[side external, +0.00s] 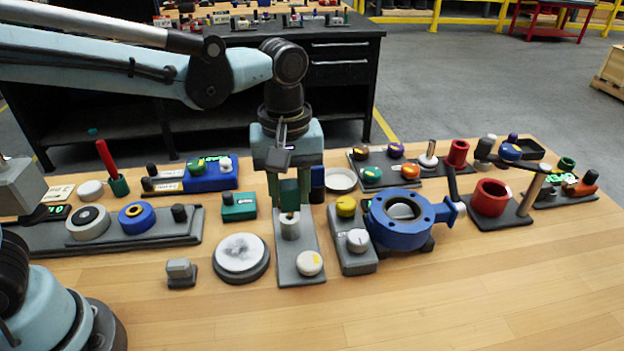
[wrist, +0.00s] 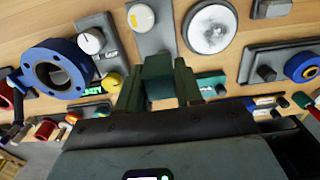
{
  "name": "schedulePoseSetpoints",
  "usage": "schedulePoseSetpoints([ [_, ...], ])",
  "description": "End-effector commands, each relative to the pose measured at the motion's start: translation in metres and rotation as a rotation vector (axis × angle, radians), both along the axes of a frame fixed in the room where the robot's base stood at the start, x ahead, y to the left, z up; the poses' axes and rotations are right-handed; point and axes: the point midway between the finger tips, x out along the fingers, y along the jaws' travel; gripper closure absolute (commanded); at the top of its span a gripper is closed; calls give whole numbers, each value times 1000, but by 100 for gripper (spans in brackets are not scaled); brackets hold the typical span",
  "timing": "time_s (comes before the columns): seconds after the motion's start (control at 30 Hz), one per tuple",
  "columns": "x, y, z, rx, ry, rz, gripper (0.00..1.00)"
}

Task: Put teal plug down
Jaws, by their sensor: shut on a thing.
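The teal plug (wrist: 158,74) is a dark teal block between the two fingers of my gripper (wrist: 159,88) in the wrist view. In the side view my gripper (side external: 289,190) points straight down, and the teal plug (side external: 289,195) shows between its fingers. The gripper is shut on the plug. Just below the plug is a grey cylinder (side external: 290,228) on a long grey plate (side external: 300,243). I cannot tell whether the plug touches the cylinder, because the fingers hide the plug's lower end.
A white knob (side external: 309,263) sits at the plate's near end. A blue flanged valve (side external: 400,235) and a grey block (side external: 353,255) stand to the right. A teal box (side external: 239,207) and a round disc (side external: 241,255) are to the left. The front of the wooden table (side external: 400,315) is clear.

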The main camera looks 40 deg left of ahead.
Motion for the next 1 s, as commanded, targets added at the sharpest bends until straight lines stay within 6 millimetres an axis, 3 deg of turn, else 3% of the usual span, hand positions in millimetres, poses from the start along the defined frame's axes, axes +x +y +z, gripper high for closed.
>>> schedulePoseSetpoints([
  [0.1, 18, 18, -15, 0, 0, 5, 100],
  [0.3, 34, 33, -28, 0, 0, 0, 100],
  [0.7, 36, 34, -64, 0, 0, -1, 100],
  [1.0, 35, 34, -66, 0, 0, -1, 100],
])
